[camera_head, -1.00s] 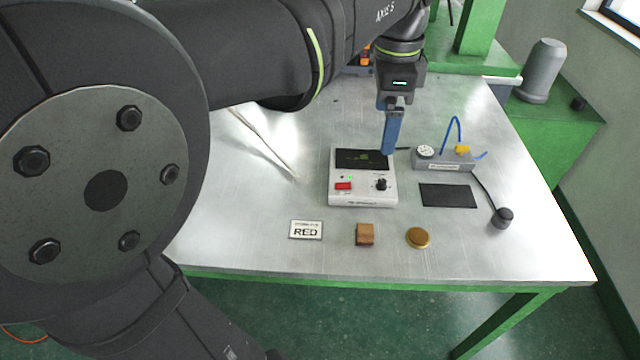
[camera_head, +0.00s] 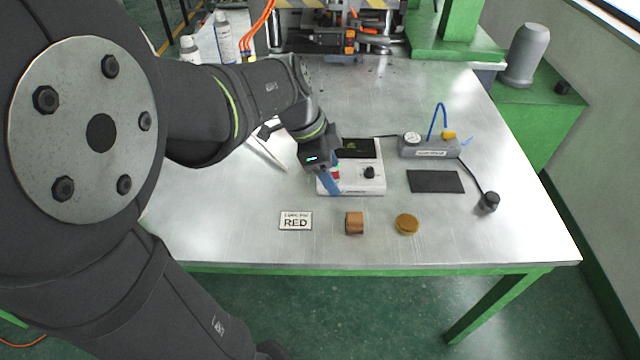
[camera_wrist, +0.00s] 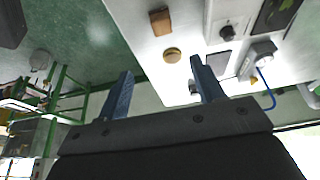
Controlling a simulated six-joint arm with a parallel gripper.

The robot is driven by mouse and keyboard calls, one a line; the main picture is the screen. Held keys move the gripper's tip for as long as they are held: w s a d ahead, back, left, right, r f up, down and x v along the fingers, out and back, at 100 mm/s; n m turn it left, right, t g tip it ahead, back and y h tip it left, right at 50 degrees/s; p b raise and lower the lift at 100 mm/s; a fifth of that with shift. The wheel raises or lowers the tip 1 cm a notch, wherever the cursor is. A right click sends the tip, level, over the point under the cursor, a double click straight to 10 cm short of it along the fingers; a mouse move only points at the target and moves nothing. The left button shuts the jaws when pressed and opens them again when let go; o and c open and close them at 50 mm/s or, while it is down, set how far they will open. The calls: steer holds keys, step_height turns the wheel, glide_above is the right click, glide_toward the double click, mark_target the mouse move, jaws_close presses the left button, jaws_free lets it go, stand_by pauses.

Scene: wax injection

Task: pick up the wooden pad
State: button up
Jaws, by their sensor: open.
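The wooden pad (camera_head: 354,223) is a small brown block near the front edge of the table, between the RED label card and a round brass-coloured disc. It also shows in the wrist view (camera_wrist: 160,21), at the top, beyond my fingers. My gripper (camera_head: 331,187) is above the front left of the white control box, behind and to the left of the pad, and apart from it. In the wrist view its two blue fingers (camera_wrist: 160,80) are spread with nothing between them.
The white control box (camera_head: 368,186) stands behind the pad. The RED card (camera_head: 296,220) lies left of the pad and the brass disc (camera_head: 407,224) right. A dark mat (camera_head: 435,181) and a grey block with a blue tube (camera_head: 428,147) are further right. The table's front strip is clear.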

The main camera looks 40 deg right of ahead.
glide_toward(355, 217)
steer(key=x, duration=0.4)
steer(key=shift+s+a+f, duration=0.15)
steer(key=shift+s+f, duration=0.15)
steer(key=shift+d+x, duration=0.2)
steer(key=shift+x, duration=2.55)
steer(key=shift+w, duration=0.2)
steer(key=c, duration=1)
